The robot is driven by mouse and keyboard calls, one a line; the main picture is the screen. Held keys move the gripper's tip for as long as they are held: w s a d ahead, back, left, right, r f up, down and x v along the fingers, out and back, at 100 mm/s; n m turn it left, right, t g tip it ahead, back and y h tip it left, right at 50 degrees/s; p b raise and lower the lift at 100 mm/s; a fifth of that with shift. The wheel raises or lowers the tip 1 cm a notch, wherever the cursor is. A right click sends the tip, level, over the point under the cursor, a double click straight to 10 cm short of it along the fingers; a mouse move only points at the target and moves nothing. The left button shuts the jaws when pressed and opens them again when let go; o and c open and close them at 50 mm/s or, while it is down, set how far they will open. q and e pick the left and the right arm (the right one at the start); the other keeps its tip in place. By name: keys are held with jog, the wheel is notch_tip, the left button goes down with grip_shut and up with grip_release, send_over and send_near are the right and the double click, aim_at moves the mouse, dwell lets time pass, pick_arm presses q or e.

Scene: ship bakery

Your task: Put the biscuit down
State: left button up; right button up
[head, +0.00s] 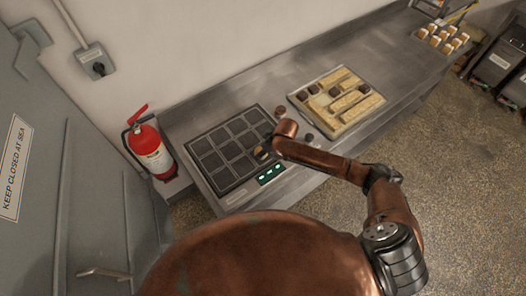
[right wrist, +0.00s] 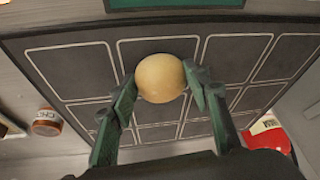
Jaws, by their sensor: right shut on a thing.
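The biscuit (right wrist: 160,78) is round and pale yellow in the right wrist view. My right gripper (right wrist: 158,92) is shut on it, with one dark green finger on each side. Behind it is a dark panel (right wrist: 70,70) with pale-outlined square cells. In the head view this panel (head: 215,160) lies on the steel counter, and my right gripper (head: 264,149) is over its right side near the front edge. I cannot tell whether the biscuit touches the panel. My left gripper is not in view.
A red fire extinguisher (head: 149,150) stands at left. More goods (head: 440,38) stand at the far end.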

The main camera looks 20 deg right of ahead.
jog(key=o, duration=1.1)
jog(key=shift+r, duration=0.1)
jog(key=v, duration=1.2)
jog(key=shift+w+a+b, duration=0.1)
jog(key=shift+b, duration=0.3)
